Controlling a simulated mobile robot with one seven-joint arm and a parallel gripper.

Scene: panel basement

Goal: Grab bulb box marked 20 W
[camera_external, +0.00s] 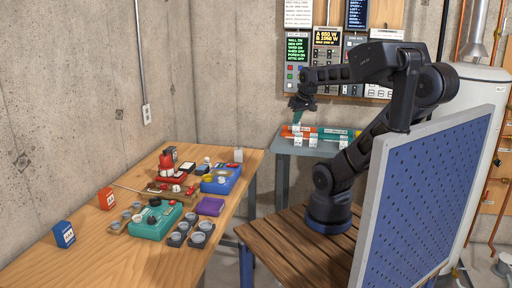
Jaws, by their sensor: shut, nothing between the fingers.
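Small labelled boxes stand on the wooden table (130,262): a blue box (64,234) at its near left edge and an orange-red box (106,198) further back. Each has a white label, too small to read, so I cannot tell which one is marked 20 W. My gripper (298,118) hangs above the small grey side table (325,150), well to the right of and apart from both boxes. It is shut with nothing held. Its fingertips are small and hard to make out here.
Between my gripper and the boxes lie a teal tray (150,230), a blue bin (222,182), a purple box (210,206) and several round cups (201,232). Coloured tubes lie on the side table. A blue perforated panel (425,200) stands at the right. The table's front left is clear.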

